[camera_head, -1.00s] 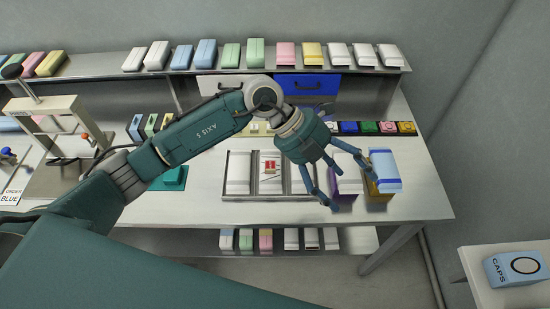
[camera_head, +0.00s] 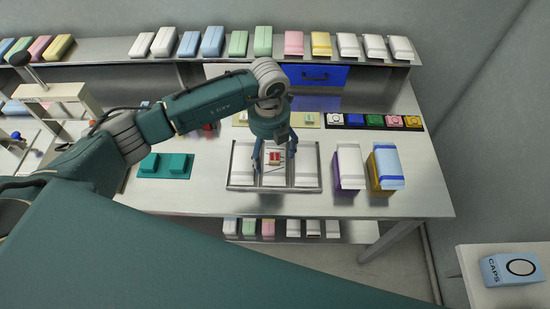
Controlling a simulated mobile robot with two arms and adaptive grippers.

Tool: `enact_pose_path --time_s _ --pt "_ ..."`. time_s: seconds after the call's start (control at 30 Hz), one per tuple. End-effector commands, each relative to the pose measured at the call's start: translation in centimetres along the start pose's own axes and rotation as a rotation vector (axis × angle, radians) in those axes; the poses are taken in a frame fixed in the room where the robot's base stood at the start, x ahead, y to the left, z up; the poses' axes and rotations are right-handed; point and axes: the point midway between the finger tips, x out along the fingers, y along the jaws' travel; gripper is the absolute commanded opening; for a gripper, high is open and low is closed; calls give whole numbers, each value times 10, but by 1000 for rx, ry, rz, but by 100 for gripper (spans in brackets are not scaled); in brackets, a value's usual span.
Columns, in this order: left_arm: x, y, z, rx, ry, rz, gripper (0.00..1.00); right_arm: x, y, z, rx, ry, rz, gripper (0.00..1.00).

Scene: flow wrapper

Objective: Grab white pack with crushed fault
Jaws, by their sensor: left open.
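A metal tray (camera_head: 238,188) on the table has three compartments. The middle compartment holds a white piece with a red marking (camera_head: 274,158). I cannot tell from this view which pack is crushed. My left gripper (camera_head: 274,163) is open and points down over the middle compartment, its fingers on either side of the red marking. I cannot tell whether the fingers touch anything. The gripper body hides the tray's back edge. My right gripper is not in view.
A purple-and-white box (camera_head: 349,168) and a gold box with a blue-and-white top (camera_head: 385,168) stand right of the tray. A teal fixture (camera_head: 165,166) lies left. A black strip of coloured buttons (camera_head: 375,121) sits behind. Packs line the back shelf (camera_head: 300,58).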

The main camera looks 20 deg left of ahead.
Motion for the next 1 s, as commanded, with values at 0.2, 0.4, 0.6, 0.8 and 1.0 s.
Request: enact_pose_path --time_s 0.2,0.4,0.6,0.8,1.0 --pt "25 0 -1 1 1 0 82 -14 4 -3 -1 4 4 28" --pt "29 0 0 2 -1 -1 82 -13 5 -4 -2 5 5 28" --pt "29 0 0 2 0 -1 54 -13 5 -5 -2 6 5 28" --pt "29 0 0 2 -1 -2 45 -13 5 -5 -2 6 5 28" --pt "27 0 0 1 -1 -2 45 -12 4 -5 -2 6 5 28"
